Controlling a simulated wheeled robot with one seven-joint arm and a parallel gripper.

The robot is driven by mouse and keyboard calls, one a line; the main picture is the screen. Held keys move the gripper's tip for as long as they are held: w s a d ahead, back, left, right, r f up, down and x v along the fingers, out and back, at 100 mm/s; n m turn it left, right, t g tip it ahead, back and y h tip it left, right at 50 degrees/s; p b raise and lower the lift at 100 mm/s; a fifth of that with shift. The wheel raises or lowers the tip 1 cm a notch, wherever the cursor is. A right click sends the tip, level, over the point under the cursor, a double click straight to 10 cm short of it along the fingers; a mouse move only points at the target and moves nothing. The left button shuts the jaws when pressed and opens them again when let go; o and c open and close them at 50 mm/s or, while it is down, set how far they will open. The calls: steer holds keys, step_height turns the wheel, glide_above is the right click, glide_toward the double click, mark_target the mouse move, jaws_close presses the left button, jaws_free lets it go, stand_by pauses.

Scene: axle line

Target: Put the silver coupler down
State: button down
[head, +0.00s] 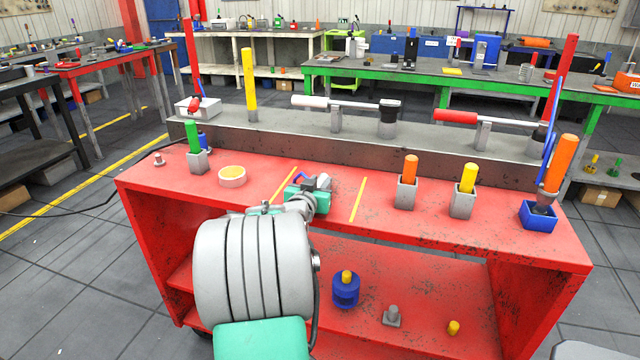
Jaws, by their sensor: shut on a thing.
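My gripper (312,184) is low over the red bench top (335,218), between two yellow stripes. It is shut on a small grey piece, the silver coupler (323,181), seen at its right end. The coupler is small and partly hidden by my gripper. I cannot tell whether it touches the bench top. My own arm covers the bench's front left.
Left stand a cream round container (232,176) and a green-handled holder (196,160). Right are orange (407,193) and yellow (462,203) pegs in grey blocks, and a blue cup (538,216). A grey raised ledge (290,126) runs behind. Bench top around the gripper is clear.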

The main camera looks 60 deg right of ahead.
steer(key=shift+f, duration=0.15)
steer(key=c, duration=1.1)
jaws_free()
steer(key=shift+r, duration=0.25)
steer(key=v, duration=1.2)
steer(key=shift+f, duration=0.1)
